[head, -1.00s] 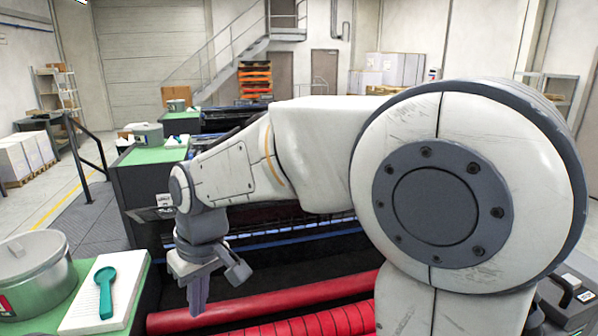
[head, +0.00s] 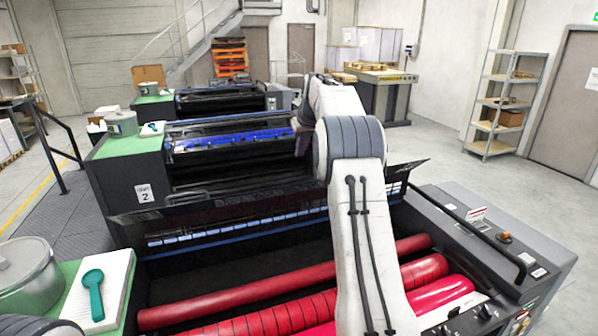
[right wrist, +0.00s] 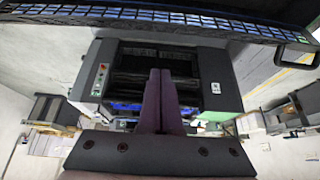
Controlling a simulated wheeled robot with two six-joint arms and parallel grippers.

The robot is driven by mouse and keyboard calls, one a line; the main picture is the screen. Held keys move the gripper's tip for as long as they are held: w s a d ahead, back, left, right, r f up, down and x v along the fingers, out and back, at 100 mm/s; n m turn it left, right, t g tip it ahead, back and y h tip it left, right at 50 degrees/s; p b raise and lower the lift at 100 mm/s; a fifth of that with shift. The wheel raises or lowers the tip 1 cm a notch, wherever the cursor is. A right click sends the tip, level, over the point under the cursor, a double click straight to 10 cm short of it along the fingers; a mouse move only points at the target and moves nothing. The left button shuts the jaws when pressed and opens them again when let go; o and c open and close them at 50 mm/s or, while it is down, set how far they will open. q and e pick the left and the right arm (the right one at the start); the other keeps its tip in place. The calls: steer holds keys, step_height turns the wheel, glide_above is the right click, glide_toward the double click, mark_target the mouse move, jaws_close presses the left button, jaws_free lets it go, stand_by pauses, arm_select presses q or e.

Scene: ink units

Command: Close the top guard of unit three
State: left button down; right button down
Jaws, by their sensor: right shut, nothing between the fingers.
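The near unit, with open red rollers (head: 290,290), lies in front of me; no number shows on it. Its dark top guard (head: 240,222), with a row of blue-lit slots, stands raised along the rear of the rollers. The guard's slotted edge (right wrist: 190,22) also crosses the top of the right wrist view. My right arm reaches over the rollers, and my right gripper (head: 301,138) is beyond the guard, small and partly hidden by the arm. In the right wrist view its fingers (right wrist: 159,80) are shut together and empty. My left gripper is not in view.
Behind stands another press labelled unit 2 (head: 146,193), with a further press beyond. A grey pot (head: 28,278) and a teal scoop (head: 93,293) on a white pad sit at left. A control console with a handrail (head: 490,238) is at right.

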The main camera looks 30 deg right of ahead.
steer(key=p+x, duration=0.2)
steer(key=x, duration=0.3)
steer(key=shift+w+f+p, duration=0.25)
steer(key=shift+p, duration=0.05)
steer(key=shift+s+a+f, duration=0.2)
steer(key=shift+s+f, duration=0.5)
steer(key=shift+f, duration=0.35)
steer(key=shift+s+a+f+p, duration=0.1)
steer(key=shift+s+f+p, duration=0.45)
steer(key=shift+f, duration=0.1)
steer(key=shift+a+f, duration=0.1)
